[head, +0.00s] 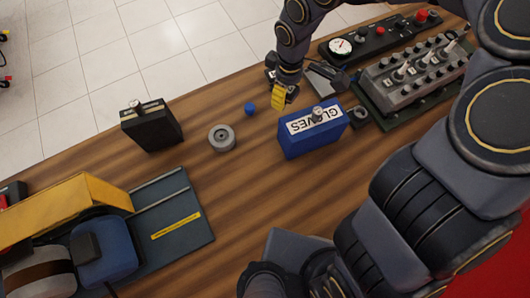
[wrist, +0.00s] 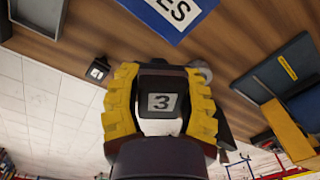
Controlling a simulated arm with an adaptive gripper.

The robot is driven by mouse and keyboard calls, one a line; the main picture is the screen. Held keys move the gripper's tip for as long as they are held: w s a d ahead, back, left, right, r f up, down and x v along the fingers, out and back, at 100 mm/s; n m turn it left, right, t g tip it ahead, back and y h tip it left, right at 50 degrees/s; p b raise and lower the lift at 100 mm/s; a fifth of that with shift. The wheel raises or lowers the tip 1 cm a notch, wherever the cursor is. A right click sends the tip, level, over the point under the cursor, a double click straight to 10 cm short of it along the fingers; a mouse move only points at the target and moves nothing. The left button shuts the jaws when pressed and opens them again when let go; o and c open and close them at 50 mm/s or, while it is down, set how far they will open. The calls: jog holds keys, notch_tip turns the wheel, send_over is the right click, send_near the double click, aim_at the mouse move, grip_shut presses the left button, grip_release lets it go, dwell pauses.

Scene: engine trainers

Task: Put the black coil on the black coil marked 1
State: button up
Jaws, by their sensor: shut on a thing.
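My gripper (wrist: 160,128) is shut on a black coil (wrist: 161,82) with a white label reading 3, between its yellow finger pads in the wrist view. In the head view my gripper (head: 284,94) is near the table's far edge, left of the blue GLOVES box; the held coil is mostly hidden there. A small black block (wrist: 97,70) with a pale label stands near the table edge, left of my gripper in the wrist view. It may be the coil marked 1, but its mark is too small to read. It is apart from the held coil.
The blue GLOVES box (head: 313,132) stands close to my gripper. A small blue knob (head: 250,109), a grey roll (head: 222,138) and a black case (head: 152,126) lie to the left. Control panels (head: 410,75) fill the right. Bare wood (head: 235,190) is free in front.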

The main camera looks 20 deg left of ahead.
jog(key=s+a+f+n, duration=0.4)
jog(key=s+a+n, duration=0.15)
jog(key=s, duration=0.25)
jog(key=n, duration=0.7)
send_over(229, 192)
notch_tip(229, 192, down, 2)
jog(key=f, duration=0.1)
jog(key=shift+h, duration=0.3)
jog(key=shift+w+f, duration=0.1)
jog(key=shift+f, duration=2.95)
jog(key=shift+a+f, duration=0.1)
jog(key=shift+f, duration=0.6)
jog(key=shift+f, duration=0.15)
jog(key=o, duration=1.1)
